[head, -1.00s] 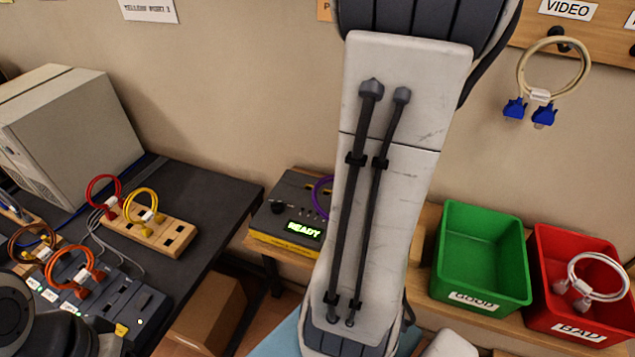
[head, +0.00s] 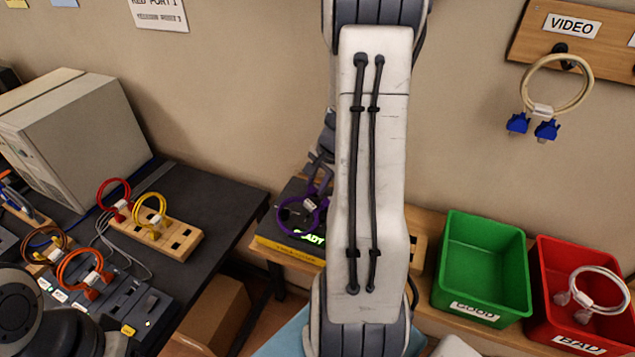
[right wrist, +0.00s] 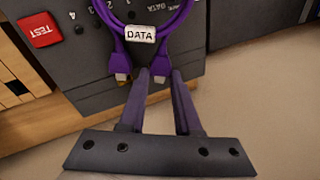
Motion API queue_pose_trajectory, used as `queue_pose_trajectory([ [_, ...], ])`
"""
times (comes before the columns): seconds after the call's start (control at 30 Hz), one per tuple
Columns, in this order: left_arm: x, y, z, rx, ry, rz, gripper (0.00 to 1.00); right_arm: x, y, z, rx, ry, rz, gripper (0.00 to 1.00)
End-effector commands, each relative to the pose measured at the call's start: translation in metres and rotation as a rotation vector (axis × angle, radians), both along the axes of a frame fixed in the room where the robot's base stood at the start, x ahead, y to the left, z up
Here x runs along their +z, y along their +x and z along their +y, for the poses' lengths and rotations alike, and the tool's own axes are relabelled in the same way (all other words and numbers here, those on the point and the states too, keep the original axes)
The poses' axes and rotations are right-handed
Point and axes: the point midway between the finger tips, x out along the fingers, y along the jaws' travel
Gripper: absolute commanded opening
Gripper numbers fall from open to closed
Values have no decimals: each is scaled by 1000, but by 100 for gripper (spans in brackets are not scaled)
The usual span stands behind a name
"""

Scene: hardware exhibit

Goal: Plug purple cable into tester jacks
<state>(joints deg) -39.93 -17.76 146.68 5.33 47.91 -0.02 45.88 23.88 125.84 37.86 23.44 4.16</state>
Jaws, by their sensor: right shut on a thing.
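The purple cable (head: 297,216) is a loop with a white DATA tag and two purple plugs, seen in front of the tester in the head view. My right gripper (head: 320,188) is at the loop, partly hidden by my arm. In the right wrist view, my right gripper (right wrist: 160,76) is shut on the cable at its right plug; the left plug (right wrist: 121,72) hangs free beside the fingers. The dark tester (head: 282,238) has a yellow front edge and a lit green display, partly covered.
A green GOOD bin (head: 482,268) stands empty at right. The red BAD bin (head: 540,290) holds a white cable (head: 600,288). A beige video cable (head: 556,85) hangs on the wall. The dark table (head: 215,215) at left carries wooden blocks and several coloured cables.

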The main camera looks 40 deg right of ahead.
Motion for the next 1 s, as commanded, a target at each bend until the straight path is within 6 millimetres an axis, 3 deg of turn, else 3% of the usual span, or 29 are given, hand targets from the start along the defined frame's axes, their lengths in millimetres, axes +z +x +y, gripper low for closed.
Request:
queue_pose_trajectory([
  [0.17,0,0,0,0,0,0,50,-1,-1,-1,-1,-2,0,0],
  [0.2,0,0,0,0,0,0,50,-2,-1,-1,-1,-2,1,35],
  [0.27,0,0,0,0,0,0,50,-2,-1,-1,-1,-2,1,58],
  [0.3,0,0,0,0,0,0,50,-2,-1,-1,-1,-2,1,61],
  [0.67,-5,0,0,0,0,0,50,-8,-1,0,0,-1,1,61],
  [1.0,-5,0,0,0,0,0,50,52,-21,3,0,-6,-6,61],
])
